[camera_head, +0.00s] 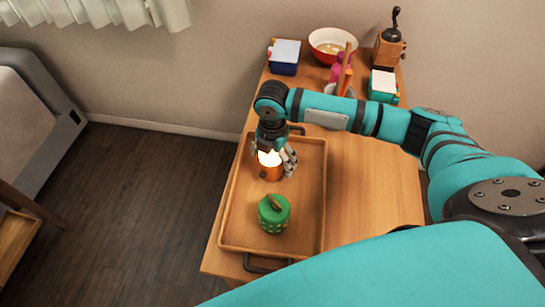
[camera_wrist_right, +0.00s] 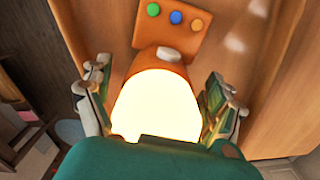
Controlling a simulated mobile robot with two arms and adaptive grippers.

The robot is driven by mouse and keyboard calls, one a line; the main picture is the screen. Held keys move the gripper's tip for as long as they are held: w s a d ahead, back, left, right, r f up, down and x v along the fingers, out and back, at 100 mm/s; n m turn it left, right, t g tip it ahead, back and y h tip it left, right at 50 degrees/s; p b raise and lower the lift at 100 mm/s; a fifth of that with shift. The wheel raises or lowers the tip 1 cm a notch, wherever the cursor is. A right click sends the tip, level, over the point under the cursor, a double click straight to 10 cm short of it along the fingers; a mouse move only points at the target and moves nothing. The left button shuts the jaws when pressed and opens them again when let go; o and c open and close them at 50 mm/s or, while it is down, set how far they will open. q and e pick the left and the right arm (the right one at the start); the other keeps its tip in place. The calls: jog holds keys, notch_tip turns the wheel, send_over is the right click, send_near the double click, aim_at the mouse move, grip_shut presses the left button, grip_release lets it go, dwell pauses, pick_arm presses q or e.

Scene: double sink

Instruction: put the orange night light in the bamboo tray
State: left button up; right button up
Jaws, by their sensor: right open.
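The orange night light (camera_head: 270,173), with a glowing top, is inside the bamboo tray (camera_head: 312,205), in its upper half, and looks upright on the tray floor. My right gripper (camera_head: 273,155) is above it, open, with its fingers on either side of the glowing top. In the right wrist view, the night light's bright dome (camera_wrist_right: 157,105) lies between the spread fingers of my right gripper (camera_wrist_right: 156,103); whether they touch it is hard to tell. An orange panel with three coloured dots (camera_wrist_right: 175,22) shows beyond the dome. My left gripper is not in view.
A green lidded jar (camera_head: 273,214) stands in the tray's lower half. A red bowl (camera_head: 332,45), a coffee grinder (camera_head: 389,50), a blue box (camera_head: 285,57) and a teal box (camera_head: 383,86) stand at the table's back. The table is clear right of the tray.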

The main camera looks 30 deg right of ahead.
notch_tip(320, 180, up, 12)
jog(key=shift+f+b, duration=0.15)
jog(key=shift+b, duration=0.9)
jog(key=shift+r, duration=0.3)
